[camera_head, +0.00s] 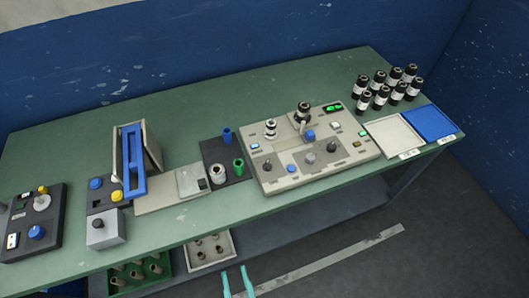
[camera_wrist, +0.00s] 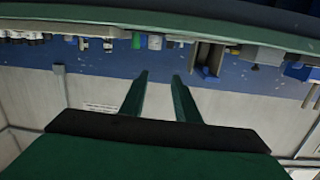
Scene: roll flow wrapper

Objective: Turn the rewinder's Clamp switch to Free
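A beige machine with knobs, buttons and a lit green display (camera_head: 332,107) stands on the bench right of centre; I take this machine (camera_head: 281,185) for the rewinder. Small dark knobs sit on its face, one at the left (camera_head: 267,166) and one at the right (camera_head: 357,143). The labels are too small to read, so I cannot tell which is the Clamp switch or how it points. My gripper (camera_head: 235,273) shows at the bottom edge, in front of the bench and away from the machine. In the wrist view its two fingers (camera_wrist: 159,82) stand apart with nothing between them.
Several black-and-white rolls (camera_head: 380,88) stand at the back right, behind a white tray (camera_head: 394,136) and a blue tray (camera_head: 431,123). Other control boxes (camera_head: 37,222) fill the left. A lower shelf holds a green crate (camera_head: 140,274). The green bench (camera_head: 215,100) is clear along the back.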

